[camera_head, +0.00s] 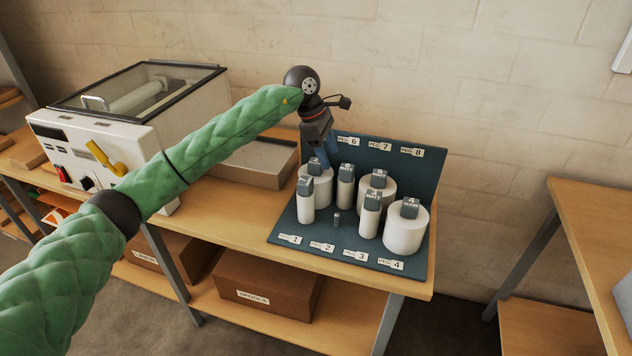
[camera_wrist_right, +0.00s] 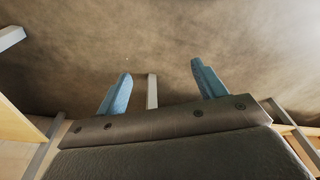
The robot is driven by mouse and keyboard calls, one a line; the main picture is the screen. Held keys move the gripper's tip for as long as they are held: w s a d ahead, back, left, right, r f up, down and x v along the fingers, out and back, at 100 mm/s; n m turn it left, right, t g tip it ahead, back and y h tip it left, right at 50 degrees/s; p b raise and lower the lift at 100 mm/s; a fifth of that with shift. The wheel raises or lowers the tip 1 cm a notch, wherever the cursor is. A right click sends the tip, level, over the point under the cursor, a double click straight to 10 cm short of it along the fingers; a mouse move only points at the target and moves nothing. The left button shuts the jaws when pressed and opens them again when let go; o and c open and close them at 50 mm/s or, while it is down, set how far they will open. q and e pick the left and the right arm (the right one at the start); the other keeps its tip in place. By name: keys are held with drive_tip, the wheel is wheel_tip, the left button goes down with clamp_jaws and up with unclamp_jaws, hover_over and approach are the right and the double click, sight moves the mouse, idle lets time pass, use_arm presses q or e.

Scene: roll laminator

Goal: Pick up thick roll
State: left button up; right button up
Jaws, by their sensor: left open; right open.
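Three thick white rolls stand upright on a blue peg board (camera_head: 285,246) in the head view: one at back left (camera_head: 321,193), one at back right (camera_head: 387,190) and one at front right (camera_head: 405,232). Thin white rolls stand at front left (camera_head: 307,210), back middle (camera_head: 345,193) and front right of centre (camera_head: 368,223). Grey tags sit on their tops. My left gripper (camera_head: 322,158) is open at the top of the back-left thick roll; its fingers partly hide each other, and I cannot tell if they touch it. My right gripper (camera_wrist_right: 162,88) is open and empty in the wrist view, over the floor.
A short bare peg (camera_head: 337,217) stands between the front rolls. The board's upright back carries labels for pegs 6, 7 and 8. A laminator (camera_head: 97,143) and an open cardboard tray (camera_head: 255,160) stand left. Boxes (camera_head: 266,288) lie on the lower shelf. Another table (camera_head: 590,240) is at right.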

sight(316, 160)
use_arm(q)
drive_tip(key=w+a, duration=0.1)
drive_tip(key=w+a+r+y, duration=0.1)
drive_tip(key=a, duration=0.1)
drive_tip(key=w+a+y, duration=0.1)
drive_tip(key=shift+w+a+r, duration=0.1)
drive_tip(key=shift+a+r, duration=0.1)
drive_tip(key=shift+r, duration=0.2)
drive_tip(key=shift+a+f, duration=0.1)
drive_tip(key=shift+f+p, duration=0.55)
drive_tip(key=shift+f, duration=0.05)
drive_tip(key=shift+d+f, duration=0.2)
drive_tip(key=shift+f, duration=0.25)
drive_tip(key=shift+d+f+p, duration=0.1)
drive_tip(key=shift+f+p, duration=0.15)
drive_tip(key=shift+p, duration=0.2)
drive_tip(key=f, duration=0.1)
drive_tip(key=f+p, duration=0.1)
drive_tip(key=p, duration=0.1)
drive_tip(key=shift+s+d+f, duration=0.25)
drive_tip(key=shift+d+f, duration=0.1)
drive_tip(key=shift+f, duration=0.05)
drive_tip(key=shift+d+f+p, duration=0.1)
drive_tip(key=shift+f+p, duration=0.4)
drive_tip(key=shift+f, duration=0.4)
use_arm(e)
drive_tip(key=s+d+f, duration=0.3)
drive_tip(key=s+f, duration=0.1)
drive_tip(key=f, duration=0.6)
drive_tip(key=shift+s, duration=0.3)
